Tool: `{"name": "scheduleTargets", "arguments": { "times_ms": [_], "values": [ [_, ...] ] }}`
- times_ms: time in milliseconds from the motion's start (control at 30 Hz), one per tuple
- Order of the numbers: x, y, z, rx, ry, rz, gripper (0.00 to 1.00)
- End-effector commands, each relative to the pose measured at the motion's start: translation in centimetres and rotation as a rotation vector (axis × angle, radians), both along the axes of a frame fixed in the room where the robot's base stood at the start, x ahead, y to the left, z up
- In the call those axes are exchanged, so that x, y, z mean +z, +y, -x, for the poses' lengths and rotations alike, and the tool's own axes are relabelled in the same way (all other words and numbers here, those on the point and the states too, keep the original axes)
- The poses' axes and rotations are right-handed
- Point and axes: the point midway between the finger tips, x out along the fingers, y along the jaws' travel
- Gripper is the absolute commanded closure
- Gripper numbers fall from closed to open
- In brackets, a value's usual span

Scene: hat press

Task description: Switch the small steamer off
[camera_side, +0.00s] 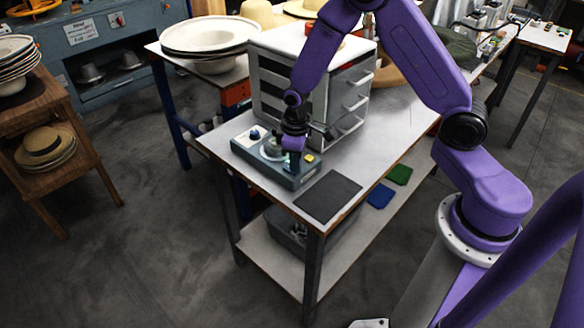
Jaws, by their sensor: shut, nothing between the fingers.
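The small steamer (256,158) appears to be the low grey-teal box near the front left end of the workbench. A white panel with a dark blue knob sits at its left end, and a round metal part is near its middle. A small yellow part (309,158) shows on its right end. My gripper (293,164) points down over the right half of the box, just left of the yellow part. It is shut and empty. I cannot tell whether its fingertips touch the box. My gripper hides some of the box top, and the switch position is too small to read.
A white drawer cabinet (268,83) stands close behind the steamer. A dark grey mat (328,196) lies to its right. Green (399,174) and blue (380,195) pads are beyond the bench's right edge, lower down. Bare bench top is free right of the cabinet.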

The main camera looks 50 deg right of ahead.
Motion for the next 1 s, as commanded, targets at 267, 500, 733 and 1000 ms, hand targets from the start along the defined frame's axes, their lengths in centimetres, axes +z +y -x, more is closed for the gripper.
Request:
{"name": "scheduleTargets", "arguments": {
  "times_ms": [267, 500, 733, 1000],
  "values": [
    [-0.4, 0.0, 0.0, 0.0, -0.001, 0.0, 1.0],
    [0.2, 0.0, -0.1, 0.0, -0.002, -0.001, 1.0],
    [1.8, 0.0, 0.0, 0.0, -0.001, 0.0, 1.0],
    [3.7, 0.0, -0.1, 0.0, -0.003, -0.001, 1.0]
  ]
}}
